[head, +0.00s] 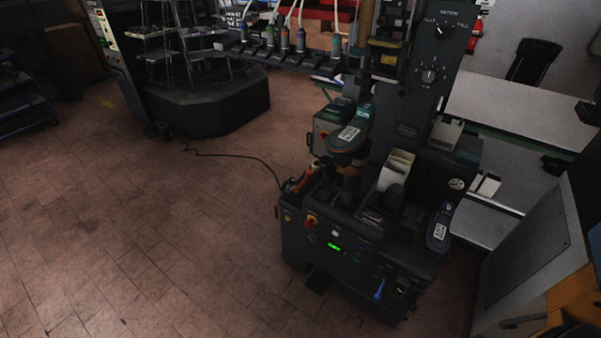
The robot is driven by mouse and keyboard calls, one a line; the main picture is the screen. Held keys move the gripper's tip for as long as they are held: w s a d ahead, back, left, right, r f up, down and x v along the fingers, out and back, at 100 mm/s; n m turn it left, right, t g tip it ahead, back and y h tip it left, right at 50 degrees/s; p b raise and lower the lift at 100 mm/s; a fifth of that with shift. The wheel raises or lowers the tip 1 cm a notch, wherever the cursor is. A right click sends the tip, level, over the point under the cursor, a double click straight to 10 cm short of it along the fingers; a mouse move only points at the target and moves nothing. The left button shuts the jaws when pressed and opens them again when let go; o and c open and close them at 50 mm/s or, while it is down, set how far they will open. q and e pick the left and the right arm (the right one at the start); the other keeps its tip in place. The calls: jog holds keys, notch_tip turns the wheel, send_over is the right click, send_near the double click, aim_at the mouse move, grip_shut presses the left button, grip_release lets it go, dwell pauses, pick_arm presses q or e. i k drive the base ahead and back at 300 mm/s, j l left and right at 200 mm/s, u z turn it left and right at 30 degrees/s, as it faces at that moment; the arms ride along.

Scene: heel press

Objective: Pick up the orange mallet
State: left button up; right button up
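A small orange, elongated thing (301,182) shows at the left side of the dark heel press (345,235). It looks like the orange mallet, but it is small and dark, so I cannot make out its head or handle clearly. It seems to rest against or hang on the press's left edge, near the red and yellow knob (311,221). Neither of my grippers is in view.
The press stands right of centre, with a shoe-like form (349,136) with a white label on top. A cable (235,157) runs over the tiled floor (150,230). White tables (520,110) stand at right.

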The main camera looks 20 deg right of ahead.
aim_at(309, 175)
jog(key=i+j+z, duration=0.55)
jog(key=z, duration=0.15)
jog(key=i+j+z, duration=0.2)
jog(key=j+z, duration=0.15)
jog(key=j, duration=0.15)
jog(key=i+j, duration=0.15)
jog(key=j, duration=0.2)
jog(key=i+j, duration=0.15)
jog(key=j, duration=0.25)
jog(key=i+j, duration=0.15)
jog(key=j, duration=0.2)
jog(key=i+j+z, duration=0.1)
jog(key=j, duration=0.3)
jog(key=i+j, duration=0.2)
jog(key=j, duration=0.2)
jog(key=i+j, duration=0.15)
jog(key=j, duration=0.2)
